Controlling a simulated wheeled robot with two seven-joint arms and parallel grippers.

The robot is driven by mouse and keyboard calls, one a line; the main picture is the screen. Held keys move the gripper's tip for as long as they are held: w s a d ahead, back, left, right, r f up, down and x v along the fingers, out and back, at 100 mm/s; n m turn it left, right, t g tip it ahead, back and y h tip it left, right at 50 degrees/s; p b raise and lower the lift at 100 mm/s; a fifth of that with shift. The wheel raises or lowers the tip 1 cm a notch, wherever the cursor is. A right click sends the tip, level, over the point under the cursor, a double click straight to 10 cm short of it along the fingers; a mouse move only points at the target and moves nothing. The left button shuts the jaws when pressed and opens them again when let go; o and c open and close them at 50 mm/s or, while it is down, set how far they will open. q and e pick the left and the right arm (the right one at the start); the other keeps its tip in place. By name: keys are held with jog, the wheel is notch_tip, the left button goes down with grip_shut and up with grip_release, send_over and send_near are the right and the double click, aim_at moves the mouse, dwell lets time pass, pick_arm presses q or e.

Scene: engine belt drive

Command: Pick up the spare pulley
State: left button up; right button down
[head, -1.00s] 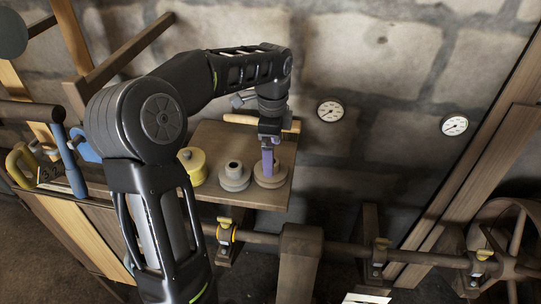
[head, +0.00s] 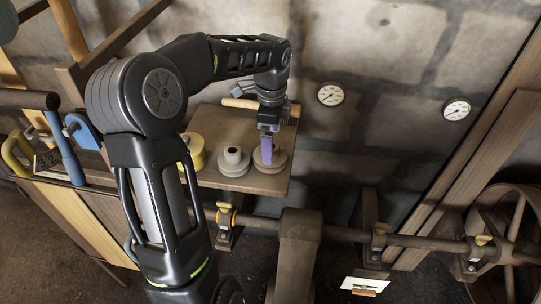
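Two grooved, pulley-like wheels stand on a wooden shelf (head: 225,121): a tan-brown one (head: 275,166) at the right and a greyer one with a raised hub (head: 233,164) beside it. I cannot tell by label which is the spare. My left gripper (head: 267,158) points down at the tan-brown pulley, its purple fingers over the pulley's middle and hiding its hub. The fingers show as one narrow block, so their gap and any grip are hidden. The pulley sits flat on the shelf. My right gripper is not in view.
A yellow pot (head: 195,147) stands left of the pulleys. A wooden-handled tool (head: 240,104) lies along the shelf's back, near the stone wall. Below the shelf runs a shaft (head: 345,233) with brackets and a large wheel (head: 508,225) at right. Two gauges (head: 331,95) (head: 457,109) hang on the wall.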

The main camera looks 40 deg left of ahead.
aim_at(280, 154)
pick_arm(q)
notch_tip(280, 154, down, 5)
jog(key=shift+s+f+p, duration=0.15)
jog(key=shift+p, duration=0.65)
jog(key=shift+c, duration=0.2)
jog(key=c, duration=1.8)
jog(key=shift+c, duration=0.3)
